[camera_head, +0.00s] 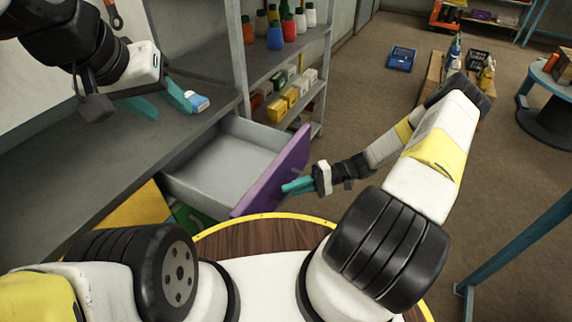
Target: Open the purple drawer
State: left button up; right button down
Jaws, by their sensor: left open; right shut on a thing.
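The purple drawer (283,172) stands pulled out from under the grey workbench (60,165). Its grey inside shows and looks empty. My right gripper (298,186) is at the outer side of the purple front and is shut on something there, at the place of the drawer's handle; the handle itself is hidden. My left gripper (166,101) is open above the workbench, its teal fingers spread. It is well apart from the drawer, with a small blue and white object (198,102) close by its right finger.
A shelf unit (240,55) with several bottles and small boxes stands behind the drawer. A yellow panel (137,207) is below the workbench at left. A blue crate (401,59) and a wooden box lie on the floor at back. A round table (550,95) stands at right.

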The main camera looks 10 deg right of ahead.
jog(key=shift+s+d, duration=0.2)
jog(key=shift+d, duration=0.15)
jog(key=c, duration=1.5)
grip_release()
jog(key=shift+o, duration=0.2)
jog(key=v, duration=0.7)
jog(key=shift+d, duration=0.4)
